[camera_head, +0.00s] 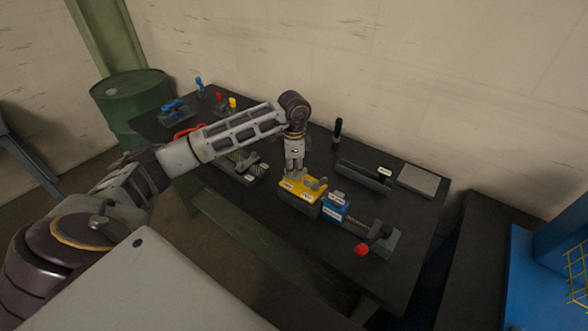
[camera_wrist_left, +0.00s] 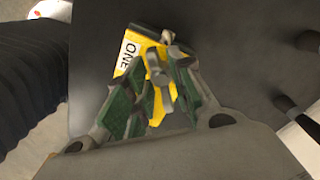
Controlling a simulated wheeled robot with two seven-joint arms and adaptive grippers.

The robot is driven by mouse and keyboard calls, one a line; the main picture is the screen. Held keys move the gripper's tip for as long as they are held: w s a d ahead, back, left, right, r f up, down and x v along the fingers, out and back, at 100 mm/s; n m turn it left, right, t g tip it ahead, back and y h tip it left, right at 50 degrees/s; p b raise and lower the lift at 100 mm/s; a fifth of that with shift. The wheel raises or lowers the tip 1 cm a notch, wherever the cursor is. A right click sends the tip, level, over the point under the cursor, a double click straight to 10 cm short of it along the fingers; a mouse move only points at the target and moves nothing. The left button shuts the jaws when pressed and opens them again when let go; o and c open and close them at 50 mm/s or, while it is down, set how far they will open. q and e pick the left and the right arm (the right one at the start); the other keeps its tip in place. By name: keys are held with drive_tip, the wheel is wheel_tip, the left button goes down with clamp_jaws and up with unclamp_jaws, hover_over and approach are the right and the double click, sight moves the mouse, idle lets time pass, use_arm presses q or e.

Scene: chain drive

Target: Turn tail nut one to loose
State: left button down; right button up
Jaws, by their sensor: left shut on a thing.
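The yellow block (camera_head: 299,196) sits on the dark workbench, with white labels on its front. My left gripper (camera_head: 294,174) points straight down onto the left part of this block. In the left wrist view my left gripper (camera_wrist_left: 155,95) has its green-padded fingers on either side of a grey metal nut (camera_wrist_left: 155,68), shut on it. A second grey piece (camera_head: 318,185) stands on the block to the right. My right gripper is not in view.
A green drum (camera_head: 133,105) stands beyond the bench.

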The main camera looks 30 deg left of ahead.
sight(294, 169)
use_arm(q)
drive_tip(key=c, duration=1.6)
unclamp_jaws()
drive_tip(key=shift+s+d+f, duration=0.1)
drive_tip(key=shift+s+f, duration=0.05)
drive_tip(key=shift+f, duration=0.15)
drive_tip(key=shift+o, duration=0.2)
wheel_tip(294, 169, up, 12)
